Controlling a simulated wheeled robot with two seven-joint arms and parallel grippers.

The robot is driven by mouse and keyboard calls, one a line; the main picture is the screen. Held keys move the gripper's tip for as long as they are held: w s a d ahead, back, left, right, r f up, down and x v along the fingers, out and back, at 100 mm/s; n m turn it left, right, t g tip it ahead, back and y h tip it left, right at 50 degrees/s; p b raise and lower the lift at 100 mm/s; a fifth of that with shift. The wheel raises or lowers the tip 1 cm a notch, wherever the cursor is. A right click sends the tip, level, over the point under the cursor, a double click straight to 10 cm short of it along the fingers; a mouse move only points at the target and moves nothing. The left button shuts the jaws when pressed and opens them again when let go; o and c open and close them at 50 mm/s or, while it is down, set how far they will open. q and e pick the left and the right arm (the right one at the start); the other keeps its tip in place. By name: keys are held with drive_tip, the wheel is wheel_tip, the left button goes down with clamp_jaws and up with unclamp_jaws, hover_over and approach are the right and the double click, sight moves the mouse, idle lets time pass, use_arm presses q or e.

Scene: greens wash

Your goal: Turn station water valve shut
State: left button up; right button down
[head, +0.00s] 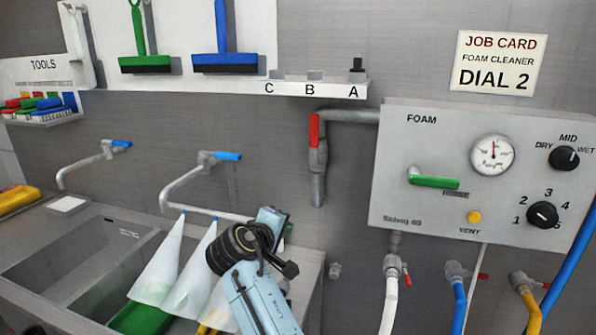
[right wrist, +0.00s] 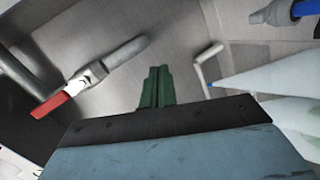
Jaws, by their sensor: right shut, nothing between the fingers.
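A valve with a red lever (head: 314,130) sits on a grey pipe (head: 345,117) left of the foam panel. The lever lies upright, in line with the short downpipe below it. In the right wrist view the red lever (right wrist: 50,105) is at the left, on its pipe, apart from my fingers. My right gripper (head: 272,216) is below and left of this valve, in front of the wall. Its dark green fingers (right wrist: 156,88) are together and empty. My left gripper is in neither view.
The foam panel (head: 390,210) carries a green lever (head: 434,181), gauge and dials. Red-handled hose valves (head: 393,266) sit beneath it. Blue-handled taps (head: 227,156), white cones (head: 165,265) and a steel sink (head: 60,250) lie left. The wall between cones and panel is mostly bare.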

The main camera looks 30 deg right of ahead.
sight(314, 140)
drive_tip(key=w+a+r+n+h, duration=0.1)
drive_tip(key=w+a+r+h, duration=0.15)
drive_tip(key=r, duration=0.75)
drive_tip(key=w+a+r+h, duration=0.1)
drive_tip(key=w+r+h, duration=0.15)
drive_tip(key=r, duration=0.75)
drive_tip(key=w+d+p, duration=0.1)
drive_tip(key=d+p, duration=0.2)
drive_tip(key=d, duration=0.8)
drive_tip(key=shift+w+d, duration=0.3)
drive_tip(key=shift+w, duration=0.05)
drive_tip(key=shift+d+r, duration=0.1)
